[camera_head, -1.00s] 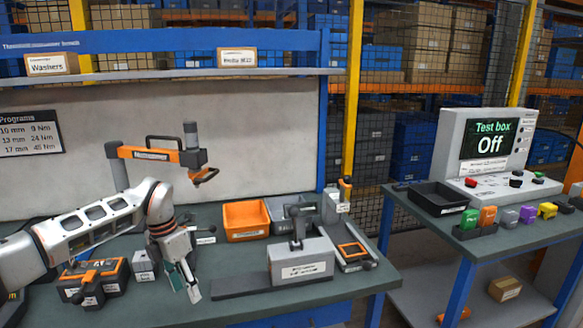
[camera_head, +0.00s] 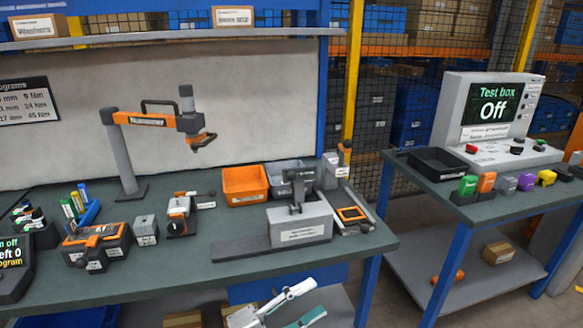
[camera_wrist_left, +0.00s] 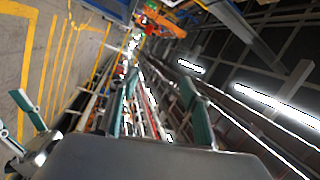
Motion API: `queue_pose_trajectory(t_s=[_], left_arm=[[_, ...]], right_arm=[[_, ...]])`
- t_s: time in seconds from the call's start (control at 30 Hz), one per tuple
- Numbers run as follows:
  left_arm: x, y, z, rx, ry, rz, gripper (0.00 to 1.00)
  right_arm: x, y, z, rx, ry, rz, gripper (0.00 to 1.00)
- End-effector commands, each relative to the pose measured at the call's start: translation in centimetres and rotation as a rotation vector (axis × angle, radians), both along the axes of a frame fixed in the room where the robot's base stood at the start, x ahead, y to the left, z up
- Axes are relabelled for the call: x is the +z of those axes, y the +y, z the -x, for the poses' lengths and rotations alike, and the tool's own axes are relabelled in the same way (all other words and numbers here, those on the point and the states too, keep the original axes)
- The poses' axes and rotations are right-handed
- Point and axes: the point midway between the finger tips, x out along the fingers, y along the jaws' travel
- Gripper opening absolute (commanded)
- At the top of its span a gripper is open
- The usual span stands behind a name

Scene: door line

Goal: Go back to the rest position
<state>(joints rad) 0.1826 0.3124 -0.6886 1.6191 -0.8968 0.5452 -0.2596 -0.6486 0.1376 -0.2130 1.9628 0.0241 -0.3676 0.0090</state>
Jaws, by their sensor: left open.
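My left gripper (camera_head: 316,299) shows at the bottom of the head view, low in front of the workbench's front edge. Its pale fingers with teal pads are spread and hold nothing. In the left wrist view its two teal-padded fingers (camera_wrist_left: 162,105) stand apart with a gap between them. Another teal-tipped gripper, which looks like my right one (camera_wrist_left: 22,122), shows at the left edge of the left wrist view, partly cut off; its jaws are unclear. It is not in the head view.
The workbench (camera_head: 180,265) carries a grey fixture block (camera_head: 300,230), an orange bin (camera_head: 245,185), an orange-black tool unit (camera_head: 97,245) and a jointed tool arm (camera_head: 150,120). A second table (camera_head: 425,172) with the test box (camera_head: 490,110), reading Off, stands right. Floor shows between the tables.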

Motion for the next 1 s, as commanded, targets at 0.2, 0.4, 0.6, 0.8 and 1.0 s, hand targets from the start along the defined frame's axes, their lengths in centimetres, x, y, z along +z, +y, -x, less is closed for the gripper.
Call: queue_pose_trajectory(t_s=[0.2,0.4,0.6,0.8,1.0], left_arm=[[-5.7,7.6,0.2,0.345,0.432,0.232,0.48],[-14.4,15.9,4.7,0.646,0.848,0.378,0.48],[-21.4,21.8,12.0,0.863,1.172,0.457,0.48],[-23.8,23.8,15.6,0.944,1.302,0.485,0.48],[-23.9,23.8,15.7,0.946,1.306,0.486,0.48]], right_arm=[[-0.1,0.0,0.0,0.000,0.001,0.000,0.39],[-0.1,0.0,0.1,0.000,0.002,0.001,0.39],[-0.1,-0.1,0.1,0.000,0.003,0.002,0.39],[-0.1,-0.1,0.1,0.000,0.003,0.002,0.39],[-0.1,-0.1,0.1,0.000,0.003,0.002,0.39]])
